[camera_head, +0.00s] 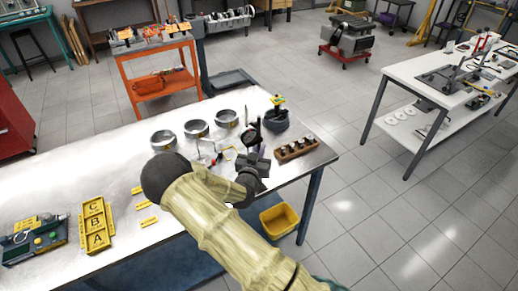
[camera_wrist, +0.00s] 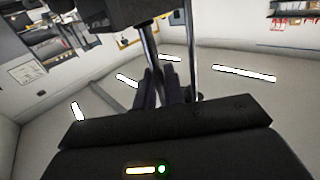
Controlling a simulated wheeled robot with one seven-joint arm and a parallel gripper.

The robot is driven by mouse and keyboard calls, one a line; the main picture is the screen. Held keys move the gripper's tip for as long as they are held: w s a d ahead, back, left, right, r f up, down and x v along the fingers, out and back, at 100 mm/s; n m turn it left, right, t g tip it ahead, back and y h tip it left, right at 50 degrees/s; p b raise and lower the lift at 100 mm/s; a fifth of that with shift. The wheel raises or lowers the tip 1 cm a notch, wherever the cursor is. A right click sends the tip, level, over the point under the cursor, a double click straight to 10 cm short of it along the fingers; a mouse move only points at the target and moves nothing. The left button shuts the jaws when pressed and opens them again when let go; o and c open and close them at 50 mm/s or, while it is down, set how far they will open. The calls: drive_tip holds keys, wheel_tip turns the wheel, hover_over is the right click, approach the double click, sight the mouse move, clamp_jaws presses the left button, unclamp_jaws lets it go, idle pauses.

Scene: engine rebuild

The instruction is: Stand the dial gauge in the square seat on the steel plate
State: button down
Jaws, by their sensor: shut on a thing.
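My gripper (camera_head: 252,168) is above the far right part of the steel-topped workbench (camera_head: 120,165). It is shut on the dial gauge (camera_head: 250,137), whose dark round dial shows just above the jaws. In the wrist view my two dark fingers (camera_wrist: 162,88) stand close together beside bright metal rods (camera_wrist: 193,60), with a dark block (camera_wrist: 115,12) above them. My arm and gripper cover the bench below the gauge. I cannot make out the steel plate or its square seat, nor tell whether the gauge touches anything.
Three metal rings (camera_head: 196,128) stand behind and left of the gripper. A wooden block with several parts (camera_head: 297,149) lies to its right, and a dark bowl-like holder (camera_head: 275,119) behind. Yellow lettered trays (camera_head: 95,226) lie at left. A yellow bin (camera_head: 279,220) is below the bench.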

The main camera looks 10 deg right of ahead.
drive_tip(key=shift+f+p, duration=0.6)
drive_tip(key=shift+f, duration=1.3)
drive_tip(key=shift+f, duration=0.1)
drive_tip(key=c, duration=1.9)
unclamp_jaws()
drive_tip(key=shift+f, duration=0.2)
drive_tip(key=o, duration=0.4)
drive_tip(key=shift+s+r, duration=0.1)
drive_tip(key=shift+r, duration=0.05)
drive_tip(key=b+v, duration=0.5)
drive_tip(key=v, duration=0.7)
